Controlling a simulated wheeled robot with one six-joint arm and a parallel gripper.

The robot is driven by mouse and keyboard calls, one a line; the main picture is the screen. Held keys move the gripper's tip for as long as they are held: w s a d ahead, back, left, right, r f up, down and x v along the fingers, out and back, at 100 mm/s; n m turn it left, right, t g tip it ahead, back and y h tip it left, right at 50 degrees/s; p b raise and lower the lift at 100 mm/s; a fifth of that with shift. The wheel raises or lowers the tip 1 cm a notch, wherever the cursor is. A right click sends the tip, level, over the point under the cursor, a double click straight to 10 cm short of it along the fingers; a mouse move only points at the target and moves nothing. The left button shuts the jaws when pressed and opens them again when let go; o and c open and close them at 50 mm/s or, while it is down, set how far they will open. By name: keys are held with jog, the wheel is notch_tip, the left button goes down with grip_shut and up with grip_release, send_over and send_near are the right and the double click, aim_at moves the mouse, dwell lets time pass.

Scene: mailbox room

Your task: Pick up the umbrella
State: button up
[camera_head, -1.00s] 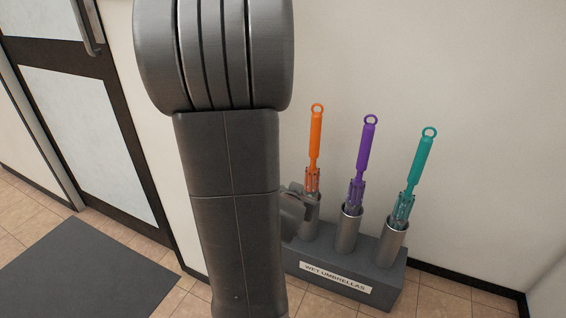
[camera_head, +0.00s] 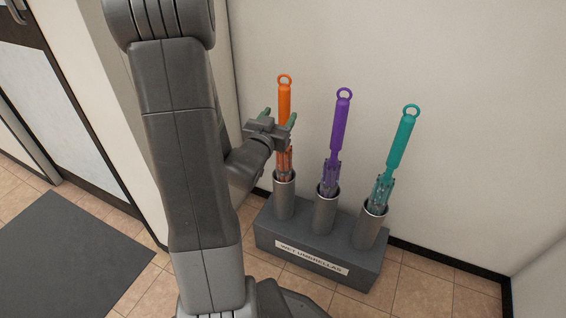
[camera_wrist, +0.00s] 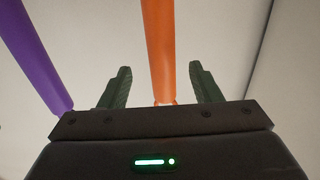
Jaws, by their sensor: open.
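An orange umbrella (camera_head: 284,101) stands handle up, with a ring on top, in the left metal tube of a dark stand. My gripper (camera_head: 279,115) is at the lower part of its orange handle. In the wrist view my gripper (camera_wrist: 160,88) is open, with one green finger on each side of the orange handle (camera_wrist: 158,50) and gaps on both sides. A purple umbrella (camera_head: 340,125) and a teal umbrella (camera_head: 401,142) stand in the other two tubes. The purple handle (camera_wrist: 35,55) also shows at the left of the wrist view.
The dark stand (camera_head: 372,272), labelled "WET UMBRELLAS", sits on the tiled floor close to a pale wall (camera_head: 450,60). A grey mat (camera_head: 65,250) lies at the left, in front of a door (camera_head: 45,105). Bare floor tiles lie around the stand.

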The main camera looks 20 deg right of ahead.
aim_at(286, 105)
jog(key=x, duration=0.2)
jog(key=b+x, duration=0.1)
jog(key=x, duration=0.4)
jog(key=shift+w+f, duration=0.25)
jog(key=shift+f, duration=0.1)
jog(key=shift+c, duration=0.5)
grip_shut()
